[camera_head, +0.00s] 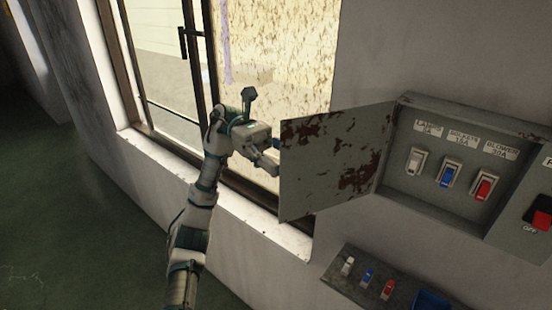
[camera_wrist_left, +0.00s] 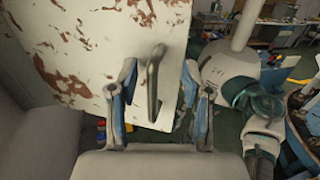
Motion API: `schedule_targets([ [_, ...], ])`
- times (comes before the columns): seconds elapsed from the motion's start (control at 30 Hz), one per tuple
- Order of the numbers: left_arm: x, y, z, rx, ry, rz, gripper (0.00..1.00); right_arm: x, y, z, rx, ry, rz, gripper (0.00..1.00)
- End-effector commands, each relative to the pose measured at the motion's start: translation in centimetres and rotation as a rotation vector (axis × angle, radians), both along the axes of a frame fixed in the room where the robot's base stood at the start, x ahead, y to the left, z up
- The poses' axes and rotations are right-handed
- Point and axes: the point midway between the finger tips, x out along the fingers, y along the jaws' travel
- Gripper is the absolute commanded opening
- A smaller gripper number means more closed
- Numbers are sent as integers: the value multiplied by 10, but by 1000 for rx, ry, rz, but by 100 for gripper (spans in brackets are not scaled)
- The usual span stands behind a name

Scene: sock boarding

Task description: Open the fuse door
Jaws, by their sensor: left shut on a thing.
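The fuse door (camera_head: 335,160) is a grey panel with rusty brown patches. It stands swung out to the left of the fuse box (camera_head: 450,102), so the inside shows. Inside are a white switch (camera_head: 416,160), a blue switch (camera_head: 449,173) and a red switch (camera_head: 485,187) under labels. My left gripper (camera_head: 275,155) is at the door's free edge, its tips partly hidden behind the door. In the left wrist view the door's metal handle (camera_wrist_left: 154,82) lies between the fingers, and the gripper is shut on it. My right gripper is not in view.
A shelf (camera_head: 335,270) below the box holds small white, blue and red pieces and a blue bin (camera_head: 432,299). A unit with a red OFF switch (camera_head: 541,220) is at the right. A window with a sill (camera_head: 215,190) lies behind my left arm.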

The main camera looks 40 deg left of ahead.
Motion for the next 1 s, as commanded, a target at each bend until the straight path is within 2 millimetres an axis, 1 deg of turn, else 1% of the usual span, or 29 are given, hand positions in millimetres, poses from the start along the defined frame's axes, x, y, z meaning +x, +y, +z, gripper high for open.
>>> schedule_targets([
  [0.03, 3, -1, -1, 0, 5, 5, 35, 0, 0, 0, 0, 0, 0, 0],
  [0.27, 3, 2, -1, 0, 5, 5, 35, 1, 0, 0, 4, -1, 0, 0],
  [0.37, 5, 12, -1, 0, 5, 6, 35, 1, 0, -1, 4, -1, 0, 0],
  [0.6, 13, 56, -1, -6, 1, 4, 35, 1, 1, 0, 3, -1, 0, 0],
  [0.7, 15, 71, 0, -7, -3, 3, 35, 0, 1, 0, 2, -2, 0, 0],
  [0.8, 15, 79, -1, -7, -4, 1, 35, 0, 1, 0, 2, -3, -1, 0],
  [1.0, 16, 81, -2, -7, -4, 0, 35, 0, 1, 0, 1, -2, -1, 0],
])
